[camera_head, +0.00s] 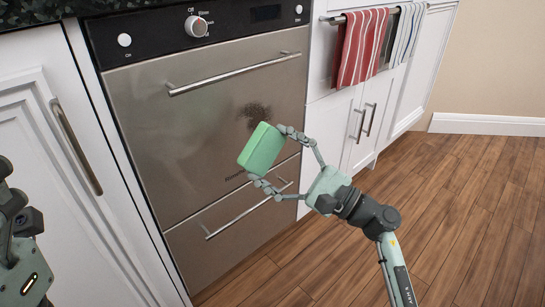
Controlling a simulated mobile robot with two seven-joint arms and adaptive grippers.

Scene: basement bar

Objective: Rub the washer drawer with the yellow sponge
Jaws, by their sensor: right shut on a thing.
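A steel-fronted appliance (150,105) stands in the cabinet row, with a control panel on top, a large upper front with a bar handle and a lower drawer (232,245) with its own handle. Both fronts look shut. A dark smudge (256,112) marks the upper front, right of its middle. My right gripper (268,158) is shut on a green sponge (262,148), held in front of the steel front just below the smudge. I cannot tell whether the sponge touches the front. No yellow sponge shows. My left gripper is not in view; only part of my left arm shows at the left edge.
White cabinets (50,190) with metal handles flank the appliance. A red striped towel (362,48) and other towels hang on a rail at the upper right. The wooden floor (470,210) at the right is clear.

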